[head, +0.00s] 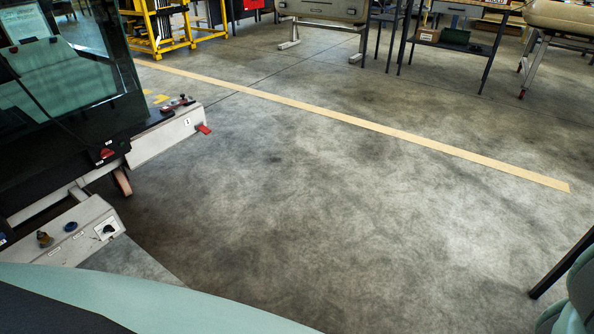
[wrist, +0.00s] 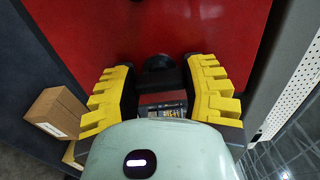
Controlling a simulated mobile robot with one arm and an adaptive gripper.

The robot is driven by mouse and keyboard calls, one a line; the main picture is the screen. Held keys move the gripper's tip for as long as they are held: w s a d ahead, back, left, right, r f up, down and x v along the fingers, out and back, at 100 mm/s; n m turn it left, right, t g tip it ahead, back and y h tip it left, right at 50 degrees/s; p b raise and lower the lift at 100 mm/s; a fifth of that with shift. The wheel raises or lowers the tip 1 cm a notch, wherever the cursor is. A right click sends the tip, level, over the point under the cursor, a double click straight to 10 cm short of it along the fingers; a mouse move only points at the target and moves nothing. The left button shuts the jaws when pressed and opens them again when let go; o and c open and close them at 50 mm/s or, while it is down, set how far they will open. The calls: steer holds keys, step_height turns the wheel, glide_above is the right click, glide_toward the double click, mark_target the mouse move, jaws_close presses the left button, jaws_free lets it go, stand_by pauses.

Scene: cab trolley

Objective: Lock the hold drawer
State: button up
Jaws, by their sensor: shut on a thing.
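A red panel (wrist: 150,25) fills the upper middle of the wrist view; I cannot tell for sure whether it is the hold drawer's front. A black knob-like part (wrist: 160,63) sits against it. My gripper (wrist: 161,82) has yellow stepped fingers with dark inner pads, one on each side of this black part, and is shut on it. The exact contact is partly hidden between the pads. A small dark piece with printed marks (wrist: 163,107) shows lower between the fingers. No lock or drawer gap can be made out. The head view does not show my gripper.
In the wrist view, a cardboard box (wrist: 57,112) lies left of the fingers and a pale perforated panel (wrist: 300,85) stands right. In the head view, a glazed cab (head: 70,90) with a control panel (head: 80,232) is at left; open floor (head: 330,200) fills the middle.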

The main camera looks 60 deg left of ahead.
steer(key=o, duration=0.9)
steer(key=v, duration=1.2)
